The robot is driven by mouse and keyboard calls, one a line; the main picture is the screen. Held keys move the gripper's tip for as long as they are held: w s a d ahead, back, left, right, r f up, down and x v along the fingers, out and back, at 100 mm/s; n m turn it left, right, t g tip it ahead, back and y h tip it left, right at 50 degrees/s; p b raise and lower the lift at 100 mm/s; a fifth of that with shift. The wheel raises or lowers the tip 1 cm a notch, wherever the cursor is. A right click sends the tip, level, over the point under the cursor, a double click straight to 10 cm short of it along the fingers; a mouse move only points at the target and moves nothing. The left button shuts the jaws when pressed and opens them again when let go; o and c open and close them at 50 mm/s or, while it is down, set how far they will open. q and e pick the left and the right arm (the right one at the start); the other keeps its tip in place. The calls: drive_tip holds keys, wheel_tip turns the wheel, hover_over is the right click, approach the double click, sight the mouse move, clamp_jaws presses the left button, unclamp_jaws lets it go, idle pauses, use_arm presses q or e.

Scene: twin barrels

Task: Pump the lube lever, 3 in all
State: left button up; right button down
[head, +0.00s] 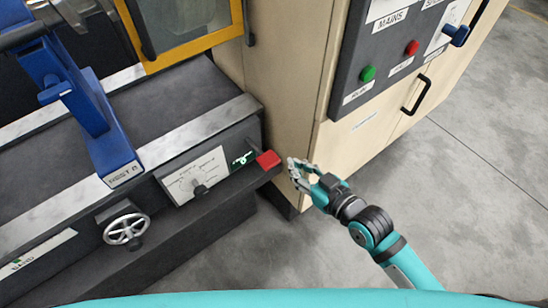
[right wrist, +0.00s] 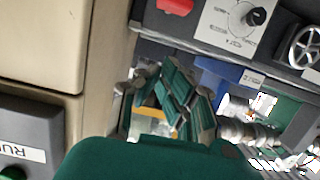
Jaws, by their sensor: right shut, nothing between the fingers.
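The likely lube lever is a red block (head: 268,159) at the right end of the machine's front panel, beside a small green-marked plate (head: 244,158). I cannot read that plate. The red block also shows at the top edge of the right wrist view (right wrist: 175,5), partly cut off. My right gripper (head: 293,168) is shut and empty, just to the right of the red block and apart from it. Its fingers (right wrist: 148,82) fill the middle of the right wrist view. My left gripper is not in view.
A beige cabinet (head: 295,70) stands close behind my right gripper. A handwheel (head: 126,229) and blue arm (head: 85,110) are left. Grey floor is clear at right.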

drive_tip(key=shift+w, duration=0.1)
hover_over(273, 163)
wheel_tip(273, 163, down, 2)
drive_tip(key=shift+f+p, duration=0.2)
drive_tip(key=shift+p, duration=0.25)
wheel_tip(273, 163, down, 3)
drive_tip(key=shift+w+r, duration=0.1)
drive_tip(key=shift+f, duration=0.7)
wheel_tip(273, 163, down, 6)
drive_tip(key=s+t+y+b, duration=0.1)
drive_tip(key=t+b, duration=0.1)
drive_tip(key=b, duration=0.7)
drive_tip(key=shift+d, duration=0.4)
drive_tip(key=shift+s+f, duration=0.1)
drive_tip(key=shift+s, duration=0.05)
